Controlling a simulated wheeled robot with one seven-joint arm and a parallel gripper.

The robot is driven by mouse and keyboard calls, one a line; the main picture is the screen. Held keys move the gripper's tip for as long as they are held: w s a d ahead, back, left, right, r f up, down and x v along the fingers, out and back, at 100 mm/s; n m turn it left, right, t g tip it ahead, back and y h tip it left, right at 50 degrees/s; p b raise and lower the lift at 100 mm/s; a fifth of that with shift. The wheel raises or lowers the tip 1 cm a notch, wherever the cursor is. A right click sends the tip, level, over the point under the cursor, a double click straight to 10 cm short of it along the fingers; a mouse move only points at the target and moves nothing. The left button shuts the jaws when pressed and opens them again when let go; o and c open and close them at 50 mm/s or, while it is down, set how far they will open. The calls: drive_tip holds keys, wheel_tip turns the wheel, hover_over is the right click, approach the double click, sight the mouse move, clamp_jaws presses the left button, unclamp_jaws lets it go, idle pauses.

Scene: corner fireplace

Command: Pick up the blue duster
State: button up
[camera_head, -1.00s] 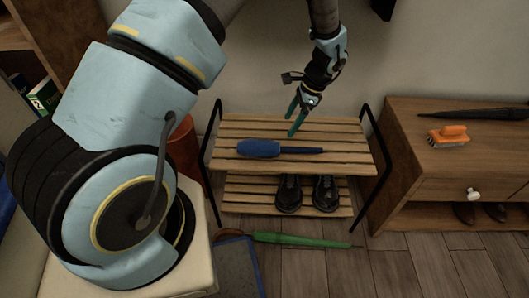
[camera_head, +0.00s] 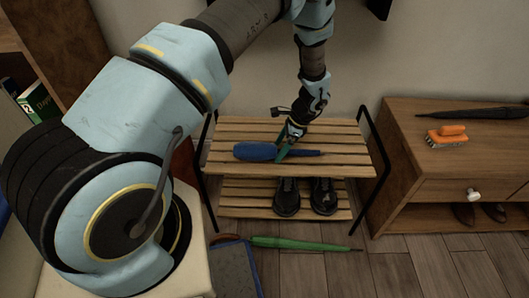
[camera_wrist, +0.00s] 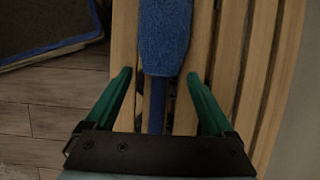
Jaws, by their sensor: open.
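The blue duster (camera_head: 256,152) lies flat on the top slatted shelf of the wooden rack (camera_head: 350,150). Its thick head points left and its thin handle points right in the head view. My gripper (camera_head: 283,150) is over the duster, near where head meets handle. In the wrist view the duster (camera_wrist: 165,35) runs lengthwise, and my open gripper (camera_wrist: 158,100) has one green finger on each side of its handle. The fingers look apart from it. The base of the handle is hidden behind the gripper body.
Black shoes (camera_head: 287,198) stand on the lower shelf. A green umbrella (camera_head: 300,244) lies on the floor in front. A wooden cabinet (camera_head: 400,165) at right holds an orange brush (camera_head: 447,135) and a black umbrella (camera_head: 475,113). The rack's black side frames (camera_head: 374,145) rise beside the shelf.

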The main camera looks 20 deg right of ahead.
drive_tip(key=shift+w+a+f, duration=0.1)
drive_tip(key=shift+a+f, duration=0.1)
drive_tip(key=shift+f, duration=0.5)
clamp_jaws()
wheel_tip(320, 180, up, 10)
drive_tip(key=shift+r+p, duration=0.1)
drive_tip(key=shift+p, duration=0.25)
idle(0.3)
